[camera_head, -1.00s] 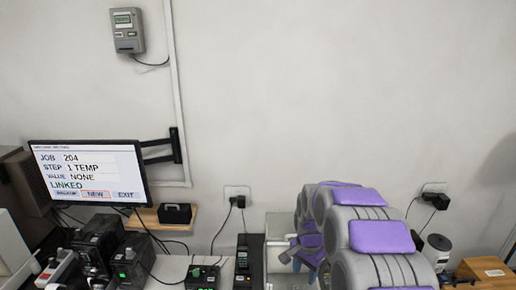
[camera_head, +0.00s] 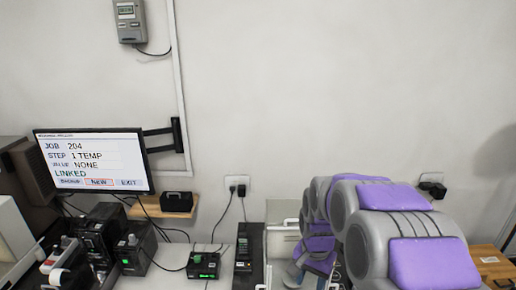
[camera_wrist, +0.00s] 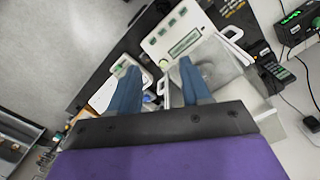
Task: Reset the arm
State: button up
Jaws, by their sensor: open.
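My arm (camera_head: 375,222), grey with purple pads, reaches in from the lower right in the head view. Its gripper (camera_head: 318,268) is at the lower edge there, partly hidden by the arm links. In the wrist view my gripper (camera_wrist: 157,80) shows two blue fingers spread apart with nothing between them. Below and beyond the fingers is a white instrument (camera_wrist: 178,35) with a small display and green buttons. A clear-walled box (camera_wrist: 215,65) with a round plate inside is by the right finger.
A monitor (camera_head: 92,160) on a wall arm reads JOB 204, STEP 1 TEMP, VALUE NONE, LINKED. Black devices (camera_head: 130,245) crowd the lower left. A handset (camera_head: 243,250) stands beside the arm. A wooden box (camera_head: 492,265) is at right. The wall above is mostly clear.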

jog(key=s+f+n+g+b, duration=0.1)
jog(key=s+n+b, duration=0.5)
jog(key=s, duration=2.4)
jog(key=shift+s+d+f+n+b, duration=0.15)
jog(key=shift+s+f+n+b, duration=0.3)
jog(key=shift+b, duration=0.1)
